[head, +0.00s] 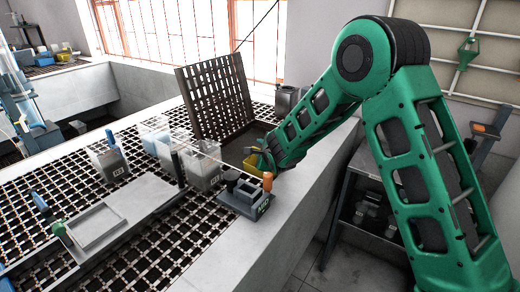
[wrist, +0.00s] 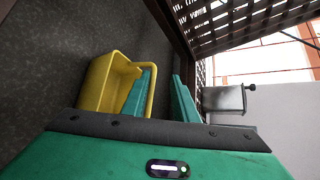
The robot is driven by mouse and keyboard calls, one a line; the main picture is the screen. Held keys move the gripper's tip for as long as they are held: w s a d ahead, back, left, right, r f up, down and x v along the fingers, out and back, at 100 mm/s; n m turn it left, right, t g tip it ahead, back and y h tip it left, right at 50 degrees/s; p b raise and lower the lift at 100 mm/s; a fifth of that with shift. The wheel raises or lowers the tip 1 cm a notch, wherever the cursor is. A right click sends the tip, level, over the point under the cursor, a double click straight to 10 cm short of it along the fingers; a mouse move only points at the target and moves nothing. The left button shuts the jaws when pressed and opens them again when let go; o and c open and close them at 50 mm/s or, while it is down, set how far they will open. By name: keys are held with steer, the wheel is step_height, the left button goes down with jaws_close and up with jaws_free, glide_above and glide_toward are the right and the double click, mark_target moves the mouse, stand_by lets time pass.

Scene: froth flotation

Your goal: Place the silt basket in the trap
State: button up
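The silt basket (wrist: 100,82) is a yellow open box with a yellow rim. In the head view the basket (head: 250,163) shows partly, just below my gripper's end, at the trap. The trap (head: 238,150) is the dark recess at the foot of a raised, leaning grate. My gripper (wrist: 162,75) has one green finger inside the basket's rim and the other outside it. A gap shows between the rim and the outer finger, so the gripper looks open. In the head view my gripper (head: 264,155) is small and partly merged with the basket. Whether the basket touches the trap floor is unclear.
The raised grate (head: 218,97) stands behind the trap. A metal canister (head: 287,98) is at its right, also in the wrist view (wrist: 225,100). A grey block with an orange knob (head: 245,196) and clear bins (head: 201,165) stand nearby on the grating.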

steer(key=shift+r, duration=0.1)
steer(key=v, duration=1.2)
steer(key=shift+r, duration=0.5)
steer(key=shift+d, duration=0.1)
